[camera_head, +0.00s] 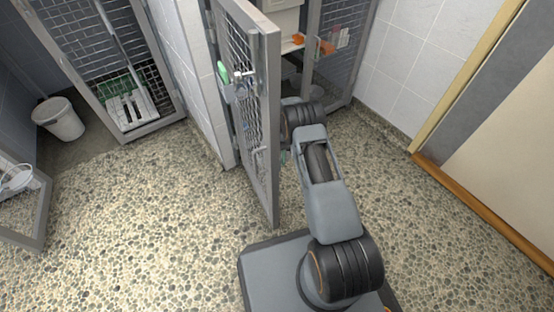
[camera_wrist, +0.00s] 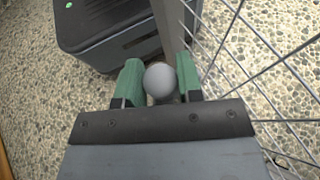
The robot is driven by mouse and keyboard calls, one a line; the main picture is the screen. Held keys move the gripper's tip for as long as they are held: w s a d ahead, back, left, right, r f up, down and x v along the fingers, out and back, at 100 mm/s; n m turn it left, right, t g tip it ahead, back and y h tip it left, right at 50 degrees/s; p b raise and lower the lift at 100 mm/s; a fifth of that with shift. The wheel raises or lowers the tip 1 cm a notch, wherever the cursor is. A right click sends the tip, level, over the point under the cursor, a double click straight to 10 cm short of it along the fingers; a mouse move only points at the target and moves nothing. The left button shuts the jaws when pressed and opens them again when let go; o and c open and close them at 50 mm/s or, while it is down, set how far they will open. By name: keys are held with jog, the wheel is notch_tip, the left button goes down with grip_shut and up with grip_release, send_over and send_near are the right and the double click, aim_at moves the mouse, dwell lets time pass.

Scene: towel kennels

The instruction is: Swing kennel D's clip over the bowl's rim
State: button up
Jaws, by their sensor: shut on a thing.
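My gripper (camera_wrist: 160,68) has green fingers shut on a round grey knob (camera_wrist: 160,83), close beside wire mesh and a grey frame bar. I cannot tell whether this knob belongs to the clip. In the head view my gripper is mostly hidden at the right side of the open mesh door (camera_head: 270,120), with a bit of green showing. The door has a green tag (camera_head: 223,72) and a small latch-like fitting near its top. A dim rounded grey shape behind the mesh could be the bowl. No kennel letter is readable.
A second kennel with a green and white slatted thing (camera_head: 130,108) stands at the left, near a white bucket (camera_head: 58,119). A low mesh door (camera_head: 22,205) with a white bowl-like thing is at the left edge. The pebbled floor (camera_head: 150,230) is clear.

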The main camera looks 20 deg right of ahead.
jog(key=o, duration=0.9)
